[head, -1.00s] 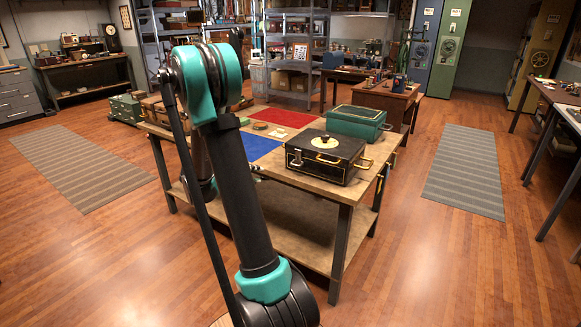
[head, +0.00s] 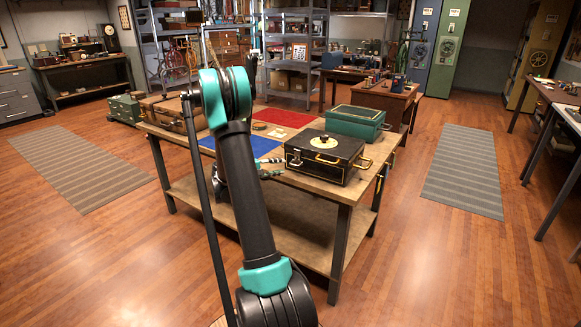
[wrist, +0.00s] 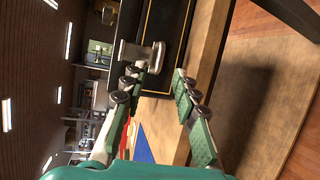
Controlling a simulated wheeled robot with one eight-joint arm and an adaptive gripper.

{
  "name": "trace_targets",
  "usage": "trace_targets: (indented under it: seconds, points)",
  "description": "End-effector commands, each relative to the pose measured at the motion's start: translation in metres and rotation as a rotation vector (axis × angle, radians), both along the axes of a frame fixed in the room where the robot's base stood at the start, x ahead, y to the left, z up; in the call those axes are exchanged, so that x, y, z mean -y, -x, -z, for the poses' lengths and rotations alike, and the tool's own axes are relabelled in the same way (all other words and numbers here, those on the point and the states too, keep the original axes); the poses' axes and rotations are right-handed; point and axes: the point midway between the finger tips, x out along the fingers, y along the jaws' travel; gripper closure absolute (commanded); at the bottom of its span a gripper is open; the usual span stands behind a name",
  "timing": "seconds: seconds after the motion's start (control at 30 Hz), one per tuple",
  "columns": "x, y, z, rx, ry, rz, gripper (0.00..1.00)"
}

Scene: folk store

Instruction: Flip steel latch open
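A black case with gold trim (head: 325,158) stands closed on the wooden workbench (head: 345,190). The steel latch (head: 294,160) is on its left-facing side. In the wrist view the latch (wrist: 143,54) shows as a pale metal bar with a rounded end against the case front (wrist: 172,35). My gripper (head: 275,168) is just left of the case in the head view. In the wrist view my gripper (wrist: 157,80) has its fingers spread with nothing between them. The latch lies just beyond the left finger's tip; whether they touch I cannot tell.
A green box (head: 357,122) stands behind the black case. Blue (head: 262,146) and red (head: 287,118) mats lie on the bench, and a brown suitcase (head: 175,115) is at its left end. Open wood floor surrounds the bench.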

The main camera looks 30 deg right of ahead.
Motion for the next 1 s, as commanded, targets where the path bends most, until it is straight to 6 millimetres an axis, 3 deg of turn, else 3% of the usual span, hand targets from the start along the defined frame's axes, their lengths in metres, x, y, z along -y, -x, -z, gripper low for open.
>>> trace_targets:
  seconds: [0.1, 0.3, 0.5, 0.77, 1.0]
  points:
    - [0.023, 0.0, 0.005, 0.001, 0.0, 0.002, 0.71]
    - [0.051, 0.0, 0.011, 0.0, -0.001, 0.001, 0.71]
    - [0.062, -0.001, 0.014, 0.0, 0.0, -0.001, 0.71]
    - [0.063, -0.001, 0.014, 0.0, 0.0, -0.001, 0.71]
    - [0.063, -0.001, 0.014, 0.0, 0.0, -0.001, 0.98]
